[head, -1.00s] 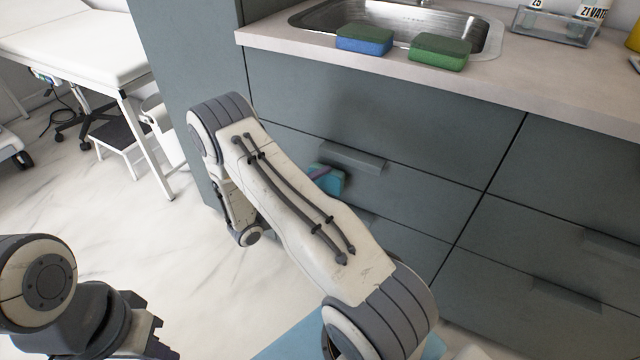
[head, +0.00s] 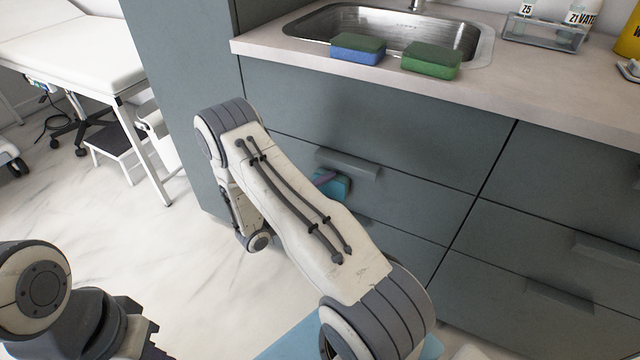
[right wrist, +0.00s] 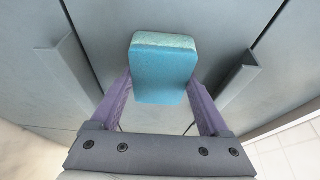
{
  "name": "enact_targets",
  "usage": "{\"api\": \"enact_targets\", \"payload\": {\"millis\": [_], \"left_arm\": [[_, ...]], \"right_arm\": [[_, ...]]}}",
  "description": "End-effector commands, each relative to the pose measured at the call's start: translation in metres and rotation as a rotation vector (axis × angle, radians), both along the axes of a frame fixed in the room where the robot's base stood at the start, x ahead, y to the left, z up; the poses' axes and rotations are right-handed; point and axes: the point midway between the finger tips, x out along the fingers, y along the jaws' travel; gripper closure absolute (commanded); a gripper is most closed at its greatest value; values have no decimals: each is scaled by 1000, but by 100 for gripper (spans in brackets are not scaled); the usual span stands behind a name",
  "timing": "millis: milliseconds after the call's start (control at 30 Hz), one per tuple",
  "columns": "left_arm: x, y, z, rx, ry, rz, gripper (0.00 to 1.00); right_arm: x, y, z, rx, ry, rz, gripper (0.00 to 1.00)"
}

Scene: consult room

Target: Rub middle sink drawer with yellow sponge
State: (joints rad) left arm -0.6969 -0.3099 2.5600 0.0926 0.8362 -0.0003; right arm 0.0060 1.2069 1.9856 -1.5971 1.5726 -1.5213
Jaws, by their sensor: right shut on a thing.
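My right gripper (right wrist: 161,88) has its purple fingers shut on a blue sponge (right wrist: 165,68) with a paler, greenish end. In the head view the sponge (head: 337,186) is at the front of the middle sink drawer (head: 415,200), just below that drawer's handle (head: 348,163). It looks against or very close to the front; contact itself is hidden. My right forearm covers the drawer's left part and most of the gripper. The held sponge shows no yellow. My left gripper (head: 145,340) is low at the left, partly visible, away from the drawers.
A blue-and-green sponge (head: 357,50) and a green sponge (head: 431,62) lie on the counter (head: 540,90) by the sink (head: 330,20). Drawer handles (head: 608,253) jut out at right. An exam table (head: 70,50) and step stool (head: 120,145) stand at left.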

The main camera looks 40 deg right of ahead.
Motion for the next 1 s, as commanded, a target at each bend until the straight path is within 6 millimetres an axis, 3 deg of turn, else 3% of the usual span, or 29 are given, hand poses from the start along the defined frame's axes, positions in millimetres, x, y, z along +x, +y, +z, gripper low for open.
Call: {"api": "enact_targets", "payload": {"millis": [200, 467, 667, 700, 833, 867, 1000], "left_arm": [[0, 0, 10, 0, 0, 0, 100], [0, 0, 16, 0, 0, 0, 100], [0, 0, 13, 0, 0, 0, 100], [0, 0, 13, 0, 0, 0, 100], [0, 0, 11, 0, 0, 0, 100], [0, 0, 11, 0, 0, 0, 100], [0, 0, 10, 0, 0, 0, 100]], "right_arm": [[-16, -6, 1, -1, 2, 0, 73], [-17, -10, 1, 0, 0, 0, 73], [-3, -5, 0, -1, -5, 6, 73], [1, -4, 0, 0, -7, 8, 81], [14, 0, 0, -1, -10, 8, 81], [16, 1, 0, -1, -9, 8, 91], [24, 4, 1, -1, -9, 9, 91]]}}
